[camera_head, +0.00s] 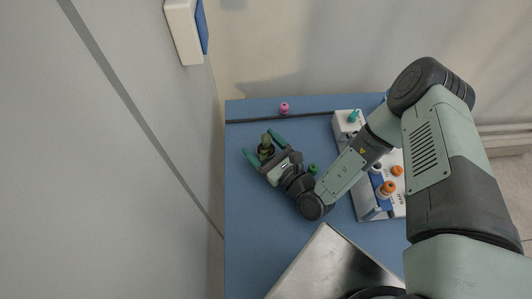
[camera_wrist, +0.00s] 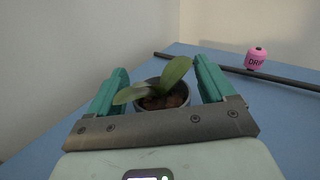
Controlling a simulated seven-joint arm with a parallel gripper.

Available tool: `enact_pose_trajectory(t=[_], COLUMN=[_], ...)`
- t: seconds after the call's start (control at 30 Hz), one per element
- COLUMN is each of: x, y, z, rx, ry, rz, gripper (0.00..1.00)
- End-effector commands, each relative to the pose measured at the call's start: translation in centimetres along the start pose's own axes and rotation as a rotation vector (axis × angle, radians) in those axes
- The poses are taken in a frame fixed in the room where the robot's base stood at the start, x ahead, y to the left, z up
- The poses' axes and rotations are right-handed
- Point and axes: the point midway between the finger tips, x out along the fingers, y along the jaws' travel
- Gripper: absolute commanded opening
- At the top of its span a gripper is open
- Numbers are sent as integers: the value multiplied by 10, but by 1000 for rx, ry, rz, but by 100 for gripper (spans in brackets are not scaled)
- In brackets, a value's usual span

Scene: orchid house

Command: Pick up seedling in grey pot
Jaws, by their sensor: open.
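The seedling in the grey pot (camera_wrist: 166,95) stands upright on the blue table in the wrist view, with broad green leaves and brown soil in a small round pot. It also shows in the head view (camera_head: 265,149), small and dark. My gripper (camera_head: 262,143) is open, with its green fingers on either side of the pot. In the wrist view, the fingers of my gripper (camera_wrist: 160,82) flank the pot, and the gripper's bar hides the pot's near lower part. I cannot tell whether either finger touches the pot.
A pink object (camera_head: 284,107) stands behind a dark rod (camera_head: 290,118) lying across the blue table (camera_head: 250,205). A white box (camera_head: 366,205) with orange and teal-topped items is at right. A small green item (camera_head: 312,169) is near my wrist. A grey wall borders the left.

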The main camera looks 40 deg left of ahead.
Motion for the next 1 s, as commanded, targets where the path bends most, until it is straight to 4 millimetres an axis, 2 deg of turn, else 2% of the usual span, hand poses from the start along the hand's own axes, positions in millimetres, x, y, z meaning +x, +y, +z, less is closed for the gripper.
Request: enact_pose_trajectory(t=[0.17, 0.5, 0.53, 0.77, 0.87, 1.0], x=[0, 0, 0, 0, 0, 0], y=[0, 0, 0, 0, -2, -6], z=[0, 0, 0, 2, 12, 38], rx=[0, 0, 0, 0, -2, -2], ry=[0, 0, -1, -1, -3, -4], rz=[0, 0, 0, 0, -1, 0], gripper=[81, 29, 26, 26, 26, 26])
